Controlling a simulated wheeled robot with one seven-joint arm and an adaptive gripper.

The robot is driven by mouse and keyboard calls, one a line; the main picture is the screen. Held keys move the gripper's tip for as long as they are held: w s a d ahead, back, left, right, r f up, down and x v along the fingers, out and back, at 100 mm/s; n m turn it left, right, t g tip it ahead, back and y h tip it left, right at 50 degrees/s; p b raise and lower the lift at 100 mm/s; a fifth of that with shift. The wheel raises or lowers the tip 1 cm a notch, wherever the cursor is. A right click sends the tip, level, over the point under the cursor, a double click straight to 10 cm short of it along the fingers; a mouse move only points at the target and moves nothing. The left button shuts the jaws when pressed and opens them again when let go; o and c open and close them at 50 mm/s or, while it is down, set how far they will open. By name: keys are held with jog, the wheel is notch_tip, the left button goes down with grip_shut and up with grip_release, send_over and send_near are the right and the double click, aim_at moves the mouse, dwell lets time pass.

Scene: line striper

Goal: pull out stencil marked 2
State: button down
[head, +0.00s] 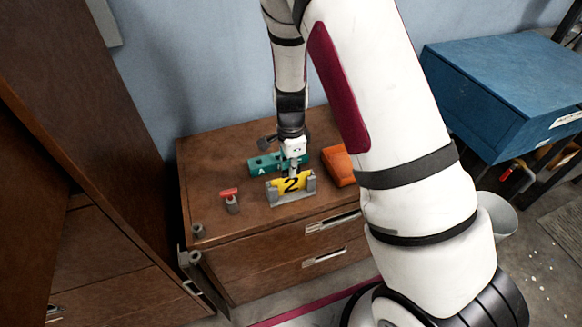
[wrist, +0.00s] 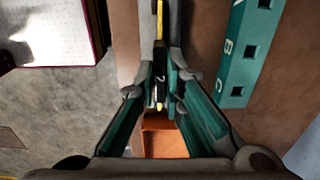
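The stencil marked 2 (head: 291,184) is a yellow plate with a black 2, standing upright in a grey holder (head: 309,182) on top of the wooden cabinet. My gripper (head: 294,171) points straight down at its upper edge, partly hiding it. The stencil's lower part sits in the holder.
A teal block (head: 262,164) lettered A, B, C lies just behind the holder; it also shows in the wrist view (wrist: 243,60). An orange box (head: 339,165) stands to the right. A red-topped knob (head: 230,194) stands at the left. The cabinet's front left top is mostly clear.

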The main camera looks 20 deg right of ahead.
jog(key=shift+r+p, duration=0.4)
jog(key=shift+r, duration=0.25)
dwell(0.4)
notch_tip(320, 180, up, 8)
jog(key=p, duration=0.4)
dwell(1.3)
jog(key=shift+r, duration=0.1)
